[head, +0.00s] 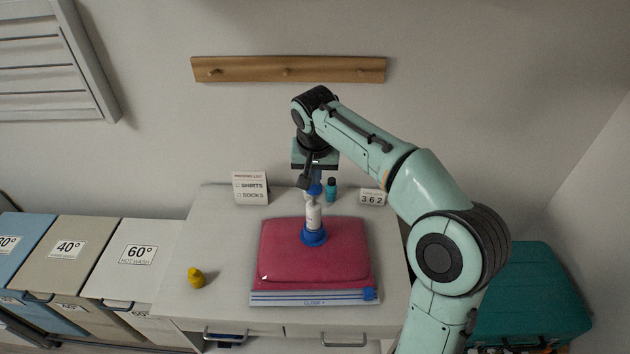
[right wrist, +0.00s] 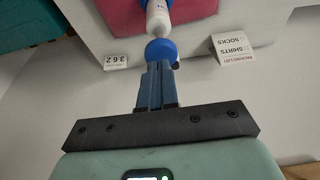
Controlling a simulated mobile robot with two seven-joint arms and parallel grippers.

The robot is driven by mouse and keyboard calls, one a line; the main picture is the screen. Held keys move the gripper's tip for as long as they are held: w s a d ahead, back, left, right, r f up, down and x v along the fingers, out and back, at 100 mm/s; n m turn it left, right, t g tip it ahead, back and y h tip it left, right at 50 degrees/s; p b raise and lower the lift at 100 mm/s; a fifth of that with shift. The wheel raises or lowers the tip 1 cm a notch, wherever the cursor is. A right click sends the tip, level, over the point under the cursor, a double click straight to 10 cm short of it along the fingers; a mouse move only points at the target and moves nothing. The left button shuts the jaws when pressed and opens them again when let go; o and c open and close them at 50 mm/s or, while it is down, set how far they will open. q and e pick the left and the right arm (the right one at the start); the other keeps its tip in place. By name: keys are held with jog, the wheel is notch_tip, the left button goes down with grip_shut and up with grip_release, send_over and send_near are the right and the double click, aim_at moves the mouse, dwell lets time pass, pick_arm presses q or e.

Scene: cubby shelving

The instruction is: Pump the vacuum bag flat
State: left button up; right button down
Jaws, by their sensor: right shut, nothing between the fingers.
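The vacuum bag (head: 285,262) is a puffed-up red bag on the white counter, with a blue-and-white zip strip along its front edge. A white pump (head: 314,217) with a blue base (head: 314,237) stands upright on the bag. Its blue knob (head: 314,189) is on top, partly hidden by my right gripper (head: 312,177). In the right wrist view, my right gripper (right wrist: 158,68) is shut and empty, its fingertips at the blue knob (right wrist: 160,48). I cannot tell whether they touch it. The white pump body (right wrist: 158,20) shows beyond. My left gripper is out of view.
A yellow duck-like item (head: 196,278) sits on the counter (head: 215,235) at left. Laundry bins (head: 130,262) are left; a teal case (head: 530,295) is right.

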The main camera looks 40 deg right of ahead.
aim_at(312, 191)
jog(key=v, duration=0.2)
jog(key=w+v, duration=0.1)
jog(key=v, duration=0.1)
jog(key=shift+s+a+r, duration=0.1)
jog(key=shift+a+r, duration=0.05)
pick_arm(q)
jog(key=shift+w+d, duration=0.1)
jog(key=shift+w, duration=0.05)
pick_arm(e)
jog(key=v, duration=0.4)
jog(key=shift+s+r, duration=0.2)
jog(key=shift+s, duration=0.15)
jog(key=shift+s, duration=0.1)
dwell(0.7)
